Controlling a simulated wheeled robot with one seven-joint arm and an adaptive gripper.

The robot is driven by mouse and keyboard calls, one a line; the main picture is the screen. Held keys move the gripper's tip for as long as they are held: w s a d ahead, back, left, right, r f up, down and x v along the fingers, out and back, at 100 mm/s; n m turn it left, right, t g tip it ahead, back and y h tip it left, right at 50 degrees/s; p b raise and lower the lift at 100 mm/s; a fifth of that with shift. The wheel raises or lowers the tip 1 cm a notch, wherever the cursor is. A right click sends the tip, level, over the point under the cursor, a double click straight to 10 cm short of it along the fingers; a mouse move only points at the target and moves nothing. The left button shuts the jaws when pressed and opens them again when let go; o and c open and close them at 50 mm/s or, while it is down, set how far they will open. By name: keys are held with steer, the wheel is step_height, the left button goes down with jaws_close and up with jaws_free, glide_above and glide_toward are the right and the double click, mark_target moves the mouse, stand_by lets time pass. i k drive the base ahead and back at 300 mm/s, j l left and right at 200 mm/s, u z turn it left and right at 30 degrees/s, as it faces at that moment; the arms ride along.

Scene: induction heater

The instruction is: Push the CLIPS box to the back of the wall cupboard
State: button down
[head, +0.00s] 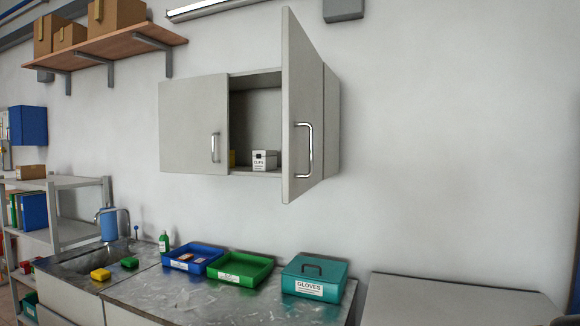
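The wall cupboard (195,125) hangs on the wall above the counter. Its left door is shut and its right door (303,110) stands open toward me. A small white CLIPS box (265,160) with a dark mark and printed label sits on the cupboard floor, near the front of the opening, beside the open door. A yellow item (232,158) shows partly behind the left door's edge. The depth behind the box is hard to judge. My gripper is not in view.
Below, the counter (190,300) holds a blue tray (208,250), a green tray (262,268) and a teal GLOVES box (318,270). The open door with its handle (303,150) sticks out right of the opening. A wooden shelf (110,42) with cartons is upper left.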

mark_target(263, 161)
steer(key=i+j+z, duration=0.25)
steer(key=j+z, duration=0.45)
steer(key=i+j+z, duration=0.1)
steer(key=j, duration=0.6)
steer(key=i+j+z, duration=0.1)
steer(key=j, duration=0.6)
steer(key=i+j+z, duration=0.1)
steer(key=j, duration=0.6)
steer(key=i+j+z, duration=0.1)
steer(key=j, duration=0.6)
steer(key=i, duration=0.05)
